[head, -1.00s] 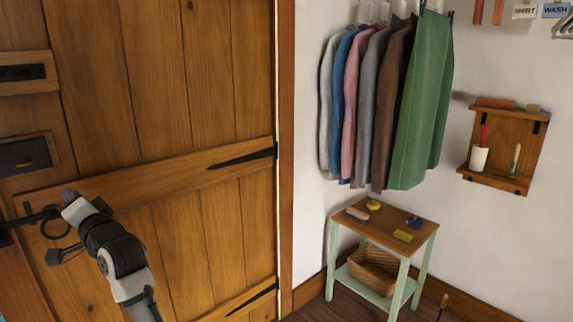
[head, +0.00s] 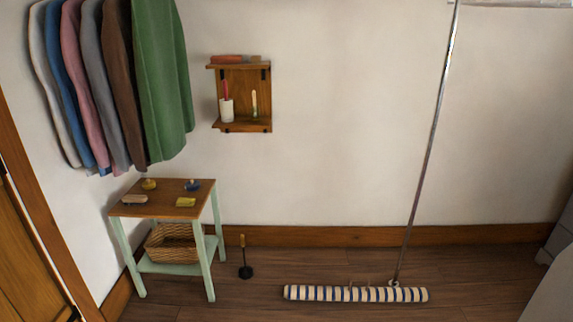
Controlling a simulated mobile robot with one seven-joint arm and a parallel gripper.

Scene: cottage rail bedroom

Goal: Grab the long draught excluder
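The long draught excluder (head: 355,294) lies on the wooden floor in the head view, low and right of the middle. It is a long roll with cream and dark blue stripes, lying roughly parallel to the wall. The foot of a thin metal pole (head: 427,160) meets its right part; I cannot tell whether they touch. My gripper is out of view now, so its state does not show.
A small table (head: 163,212) with brushes and tins on top and a basket (head: 172,246) below stands at the left. A small dark upright tool (head: 245,262) stands beside it. Coats (head: 112,85) hang above. The floor between tool and excluder is clear.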

